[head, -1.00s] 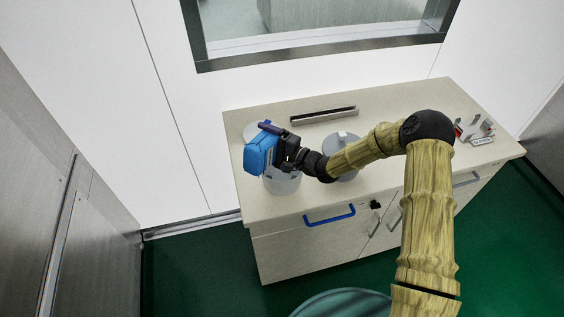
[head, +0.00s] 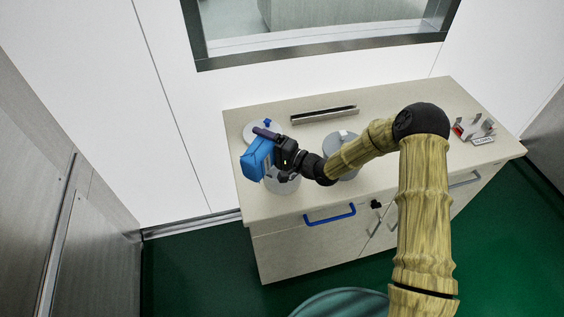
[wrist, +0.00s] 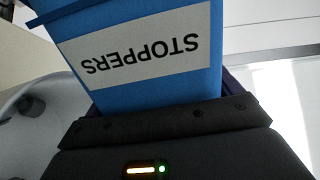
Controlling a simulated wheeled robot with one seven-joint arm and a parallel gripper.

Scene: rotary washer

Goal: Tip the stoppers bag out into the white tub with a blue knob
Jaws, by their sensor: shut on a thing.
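The blue bag (head: 257,158) is tilted and hangs over the left end of the counter, partly covering an open white tub (head: 284,185). In the wrist view the bag (wrist: 190,85) carries a white label reading STOPPERS, upside down. My gripper (head: 268,143) is shut on the bag, above the tub. A round white lid (head: 250,132) with a blue knob (head: 267,122) lies on the counter behind the bag. A rounded pale rim, seemingly the tub (wrist: 20,125), shows at the left of the wrist view.
A second tub with a grey-knobbed lid (head: 342,140) stands to the right, partly behind my arm. A narrow metal tray (head: 324,114) lies at the back of the counter (head: 395,100). A labelled rack (head: 474,129) stands at the far right. A blue handle (head: 329,215) is on the drawer front.

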